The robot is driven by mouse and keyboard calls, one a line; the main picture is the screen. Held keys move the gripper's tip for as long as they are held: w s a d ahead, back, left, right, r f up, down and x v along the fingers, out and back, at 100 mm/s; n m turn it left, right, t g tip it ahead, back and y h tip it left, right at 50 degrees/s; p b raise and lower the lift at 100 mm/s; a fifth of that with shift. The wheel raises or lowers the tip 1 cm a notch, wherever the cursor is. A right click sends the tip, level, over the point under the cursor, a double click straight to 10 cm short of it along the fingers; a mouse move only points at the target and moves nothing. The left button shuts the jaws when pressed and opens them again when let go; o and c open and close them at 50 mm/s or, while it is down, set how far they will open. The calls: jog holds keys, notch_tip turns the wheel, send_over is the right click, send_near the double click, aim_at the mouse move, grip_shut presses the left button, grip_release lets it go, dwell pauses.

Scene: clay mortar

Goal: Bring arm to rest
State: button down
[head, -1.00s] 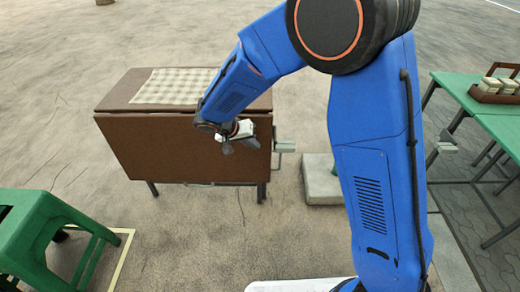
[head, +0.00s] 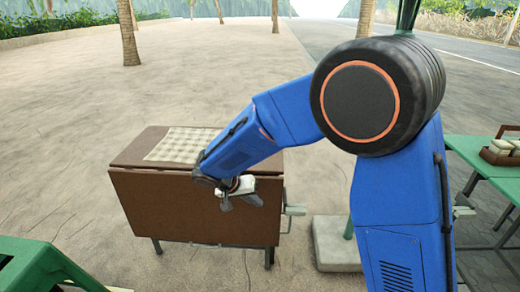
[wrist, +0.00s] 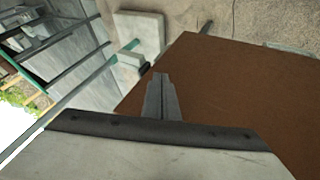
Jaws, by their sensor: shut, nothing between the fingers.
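My gripper (head: 240,199) is at the end of my blue arm, in front of the brown folding table's front panel (head: 190,212) in the head view. In the wrist view the fingers of my gripper (wrist: 160,78) are together with nothing between them. The brown panel (wrist: 240,100) fills the right of that view behind the fingers. I cannot tell whether the gripper touches the panel.
A checked cloth (head: 184,145) lies on the brown table. A green stool (head: 40,268) stands at the lower left. A pale concrete block (head: 334,245) sits right of the brown table. A green table (head: 485,160) with a brown tray (head: 500,156) stands at right. Open ground lies behind.

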jog(key=s+d+r+g+y, duration=0.1)
jog(key=s+d+r, duration=0.25)
jog(key=d, duration=0.35)
jog(key=s+d+r+y, duration=0.1)
jog(key=s+d+r, duration=0.25)
jog(key=d, duration=0.35)
jog(key=s+d+r+g+y, duration=0.1)
jog(key=s+d+r, duration=0.2)
jog(key=d+r, duration=0.3)
jog(key=s+d+n+t+y, duration=0.1)
jog(key=s+d, duration=0.5)
jog(key=s, duration=0.3)
jog(key=s+d+r+t+y, duration=0.1)
jog(key=s+d+y, duration=0.1)
jog(key=s+d, duration=0.4)
jog(key=shift+s+n, duration=0.4)
jog(key=shift+s, duration=1.85)
